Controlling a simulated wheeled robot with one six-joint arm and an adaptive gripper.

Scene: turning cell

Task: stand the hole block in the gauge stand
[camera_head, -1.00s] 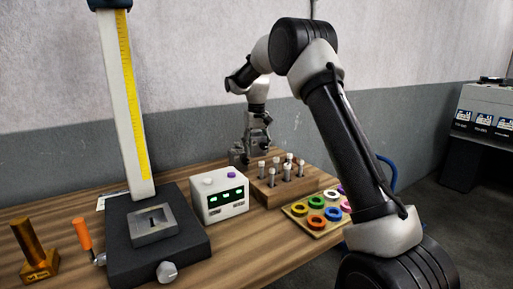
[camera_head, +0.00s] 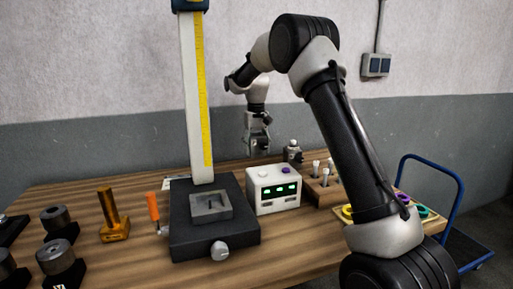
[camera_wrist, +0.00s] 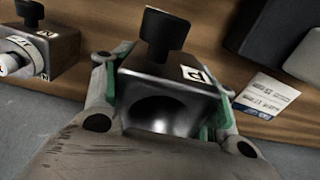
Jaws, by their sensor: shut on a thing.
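My gripper (camera_wrist: 164,97) is shut on the hole block (camera_wrist: 165,72), a dark metal block with a round bore, a white letter label and a black knob on top. Its green-padded fingers grip two opposite sides. In the head view my gripper (camera_head: 258,146) is behind the white display box; the block is hard to make out there. What I take for the gauge stand (camera_head: 182,238) is a black base with a grey slotted plate (camera_head: 211,206) and a tall white column with a yellow scale. Its plate is empty.
A second knobbed block (camera_head: 293,153) stands at the back. The display box (camera_head: 274,190) is right of the stand. A pin rack (camera_head: 325,190) is farther right. An orange-handled tool (camera_head: 153,208), a brass piece (camera_head: 113,220) and dark cylinders (camera_head: 57,252) are left.

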